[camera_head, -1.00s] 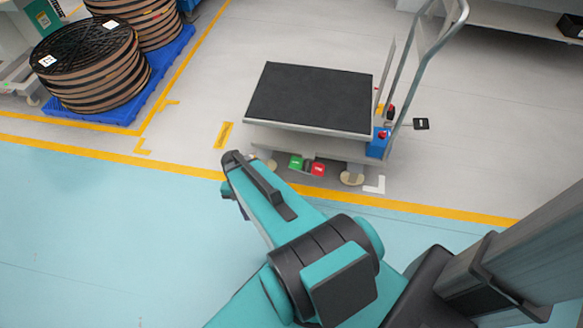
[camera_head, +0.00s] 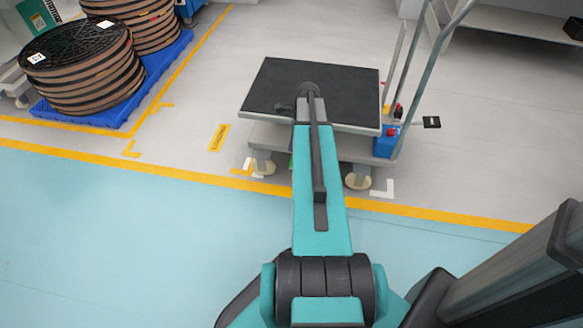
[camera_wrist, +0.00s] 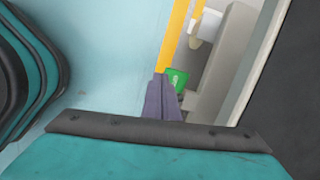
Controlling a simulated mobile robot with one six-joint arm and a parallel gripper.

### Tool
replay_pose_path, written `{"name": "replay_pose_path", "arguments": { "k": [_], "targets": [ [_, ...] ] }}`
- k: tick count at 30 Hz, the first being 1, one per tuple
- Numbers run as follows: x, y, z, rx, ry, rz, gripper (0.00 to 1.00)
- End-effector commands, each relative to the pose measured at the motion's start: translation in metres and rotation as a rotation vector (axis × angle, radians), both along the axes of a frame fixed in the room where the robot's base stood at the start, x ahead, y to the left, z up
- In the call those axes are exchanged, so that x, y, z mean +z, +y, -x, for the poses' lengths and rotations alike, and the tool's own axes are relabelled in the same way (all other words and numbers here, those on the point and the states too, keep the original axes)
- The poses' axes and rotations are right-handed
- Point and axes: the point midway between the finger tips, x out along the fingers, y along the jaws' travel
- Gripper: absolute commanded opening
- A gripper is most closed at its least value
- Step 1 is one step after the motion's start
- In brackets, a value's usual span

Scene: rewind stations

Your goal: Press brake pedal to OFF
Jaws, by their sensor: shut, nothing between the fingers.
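The cart (camera_head: 268,95) has a black deck and a pale frame on casters. A green pedal (camera_wrist: 177,78) shows in the wrist view, just beyond my fingertips; a small white mark is on it. In the head view only a thin green sliver shows beside my arm, low on the cart. The red pedal is hidden behind my arm. My gripper (camera_wrist: 161,82) is shut and empty, its tips close to the green pedal. I cannot tell whether they touch it. In the head view my gripper is hidden by my arm.
The cart's tall metal handle (camera_head: 425,80) rises at right, with a blue box (camera_head: 384,145) bearing a red button. A caster (camera_head: 358,180) stands near the yellow floor line (camera_head: 440,212). Cable reels (camera_head: 82,68) sit on a blue pallet at left. Open floor lies left of my arm.

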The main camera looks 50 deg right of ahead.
Motion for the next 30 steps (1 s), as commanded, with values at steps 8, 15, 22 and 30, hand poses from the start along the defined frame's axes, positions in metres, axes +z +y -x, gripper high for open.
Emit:
{"name": "replay_pose_path", "arguments": {
  "k": [8, 15, 22, 30],
  "targets": [
    [0.007, -0.034, 0.008, -0.143, -0.016, -0.004, 0.00],
    [0.008, -0.034, 0.008, -0.144, -0.016, -0.004, 0.00],
    [0.003, -0.033, 0.008, -0.142, -0.016, -0.005, 0.00],
    [-0.023, -0.030, 0.003, -0.141, -0.015, -0.006, 0.00]
  ]
}}
